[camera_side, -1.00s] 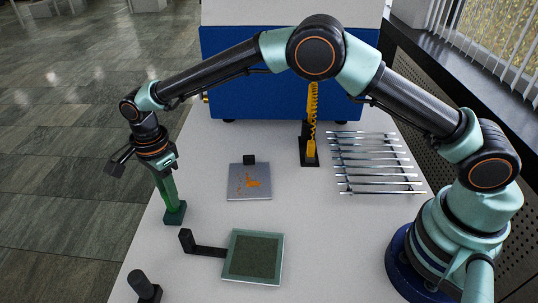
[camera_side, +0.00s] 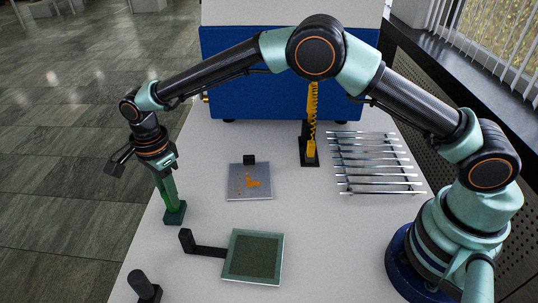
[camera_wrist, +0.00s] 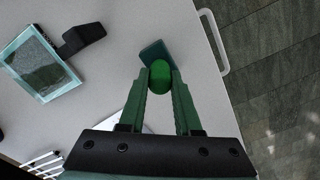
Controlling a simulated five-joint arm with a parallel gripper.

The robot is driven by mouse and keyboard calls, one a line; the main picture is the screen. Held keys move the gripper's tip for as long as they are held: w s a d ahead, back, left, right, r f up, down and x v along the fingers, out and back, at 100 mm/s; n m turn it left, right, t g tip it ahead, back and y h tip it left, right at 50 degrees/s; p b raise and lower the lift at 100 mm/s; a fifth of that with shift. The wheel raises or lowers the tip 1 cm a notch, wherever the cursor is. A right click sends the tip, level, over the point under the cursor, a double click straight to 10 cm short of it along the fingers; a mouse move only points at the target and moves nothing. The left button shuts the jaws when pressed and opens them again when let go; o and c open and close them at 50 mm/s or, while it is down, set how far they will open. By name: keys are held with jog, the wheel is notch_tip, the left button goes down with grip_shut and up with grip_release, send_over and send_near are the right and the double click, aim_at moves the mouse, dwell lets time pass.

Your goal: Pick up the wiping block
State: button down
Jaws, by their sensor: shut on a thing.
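The wiping block (camera_side: 175,214) has a dark green base and a green upright handle. It stands near the left edge of the white table in the side view. My gripper (camera_side: 168,188) points down over it from above. In the wrist view, my gripper (camera_wrist: 160,82) has its two green fingers on either side of the rounded green handle top, shut on it. The teal-green base (camera_wrist: 153,50) shows just beyond the fingertips. I cannot tell whether the base touches the table.
A grey plate with orange marks (camera_side: 250,182) lies right of the block. A framed dark green panel with a black handle (camera_side: 253,257) lies nearer. A black post (camera_side: 143,285) is at front left. A yellow spring piece (camera_side: 312,120) and metal rods (camera_side: 375,165) are farther right.

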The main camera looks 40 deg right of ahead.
jog(key=shift+r, duration=0.1)
notch_tip(320, 180, up, 20)
dwell(0.6)
